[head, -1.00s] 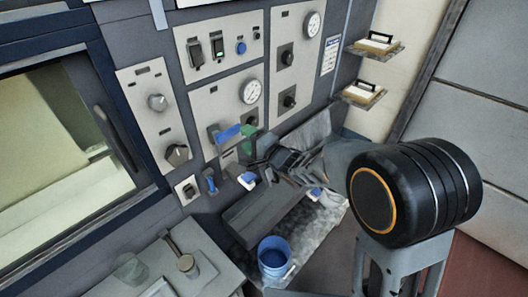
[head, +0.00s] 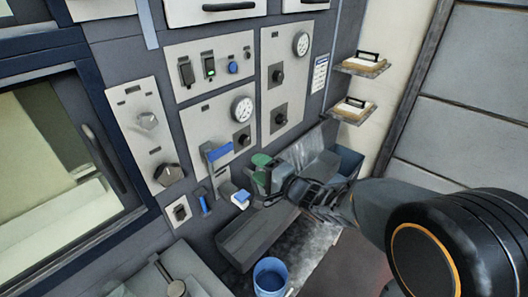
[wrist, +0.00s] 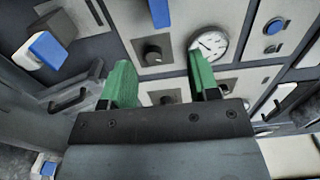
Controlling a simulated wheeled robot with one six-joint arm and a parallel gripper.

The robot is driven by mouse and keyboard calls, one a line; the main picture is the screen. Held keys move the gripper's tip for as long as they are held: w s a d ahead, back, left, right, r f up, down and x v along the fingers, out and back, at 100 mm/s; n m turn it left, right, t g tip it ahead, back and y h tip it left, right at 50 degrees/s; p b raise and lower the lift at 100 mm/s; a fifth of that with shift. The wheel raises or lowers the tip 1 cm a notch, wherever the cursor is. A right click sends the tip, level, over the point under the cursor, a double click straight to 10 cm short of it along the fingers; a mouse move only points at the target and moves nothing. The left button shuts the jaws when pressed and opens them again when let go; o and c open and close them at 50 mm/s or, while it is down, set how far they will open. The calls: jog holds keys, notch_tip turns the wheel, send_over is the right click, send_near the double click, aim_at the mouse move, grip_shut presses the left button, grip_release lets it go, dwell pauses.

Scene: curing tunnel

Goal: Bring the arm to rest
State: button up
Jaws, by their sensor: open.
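My gripper (head: 262,172) has green fingertips. It is in front of the lower part of the grey control panel, right of the blue-handled lever (head: 217,152). In the wrist view my gripper (wrist: 163,80) has its two green fingers apart with nothing between them. Behind them are the panel face, a black knob (wrist: 153,54) and a round gauge (wrist: 209,45). In the head view my arm reaches in from the lower right.
A grey ledge (head: 256,240) runs below the panel, with a blue bucket (head: 270,277) in front of it. Two small shelves (head: 350,113) with trays hang at the right. A window (head: 55,170) with a handle is at the left. A side table (head: 205,284) stands at the bottom left.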

jog(key=w+d+f+n+h, duration=0.2)
jog(key=d+f+n+h, duration=0.2)
jog(key=d+f+h, duration=0.3)
jog(key=s+d+f+n+g+h, duration=0.1)
jog(key=s+d+n+g+h, duration=0.2)
jog(key=s+d+h, duration=0.35)
jog(key=s+d+r+g, duration=0.3)
jog(key=s+d+r, duration=0.3)
jog(key=s, duration=0.5)
jog(key=shift+d+r+h, duration=0.35)
jog(key=shift+d+h, duration=0.1)
jog(key=shift+d, duration=0.9)
